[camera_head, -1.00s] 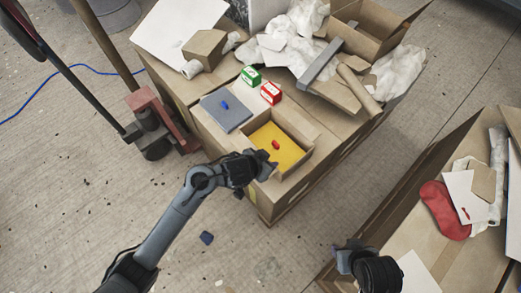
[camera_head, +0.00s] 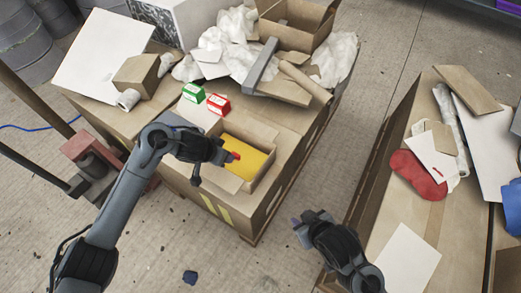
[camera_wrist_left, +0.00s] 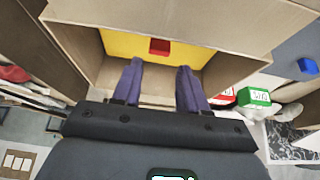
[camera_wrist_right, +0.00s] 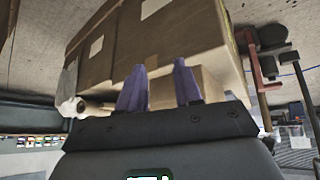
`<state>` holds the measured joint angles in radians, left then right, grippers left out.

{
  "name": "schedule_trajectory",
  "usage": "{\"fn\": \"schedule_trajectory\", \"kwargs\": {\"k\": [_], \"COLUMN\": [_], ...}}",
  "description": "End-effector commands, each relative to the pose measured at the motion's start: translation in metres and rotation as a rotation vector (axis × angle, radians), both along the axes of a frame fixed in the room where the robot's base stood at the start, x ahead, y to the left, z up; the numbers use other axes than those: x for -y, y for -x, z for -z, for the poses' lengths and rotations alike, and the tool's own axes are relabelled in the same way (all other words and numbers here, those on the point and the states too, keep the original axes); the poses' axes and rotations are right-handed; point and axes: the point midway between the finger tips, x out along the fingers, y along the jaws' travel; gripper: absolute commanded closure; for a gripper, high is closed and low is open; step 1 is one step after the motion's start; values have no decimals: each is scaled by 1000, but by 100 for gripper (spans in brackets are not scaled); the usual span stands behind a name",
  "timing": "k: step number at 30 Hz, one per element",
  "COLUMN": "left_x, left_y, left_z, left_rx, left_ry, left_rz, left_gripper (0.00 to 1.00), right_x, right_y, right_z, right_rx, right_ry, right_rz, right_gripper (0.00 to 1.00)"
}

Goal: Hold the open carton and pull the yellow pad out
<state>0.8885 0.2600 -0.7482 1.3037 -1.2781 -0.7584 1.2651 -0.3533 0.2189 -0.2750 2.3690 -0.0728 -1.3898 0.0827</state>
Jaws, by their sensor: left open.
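The small open carton (camera_head: 250,130) stands on a large cardboard box. The yellow pad (camera_head: 252,156) lies inside it, with a red knob (camera_head: 235,155) on top. My left gripper (camera_head: 230,156) is over the carton, close to the knob. In the left wrist view, my open left fingers (camera_wrist_left: 158,68) point at the red knob (camera_wrist_left: 160,47), which sits between and just beyond their tips; contact does not show. My right gripper (camera_head: 300,227) is in the air, right of the big box and away from the carton. Its fingers (camera_wrist_right: 158,66) are apart and empty in the right wrist view.
A green box (camera_head: 193,92) and a red box (camera_head: 218,103) stand behind the carton. A second big carton with a red piece (camera_head: 417,175) stands right. Floor is clear between.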

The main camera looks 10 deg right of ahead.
Motion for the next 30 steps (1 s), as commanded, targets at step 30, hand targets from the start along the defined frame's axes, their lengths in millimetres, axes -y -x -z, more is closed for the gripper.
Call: {"fn": "schedule_trajectory", "kwargs": {"k": [30], "left_x": [0], "left_y": [0], "left_z": [0], "left_rx": [1], "left_ry": [0], "left_rz": [1], "left_gripper": [57], "right_x": [-78], "right_y": [-230], "right_z": [-79], "right_rx": [579], "right_ry": [151], "right_rz": [-893], "right_gripper": [66]}}
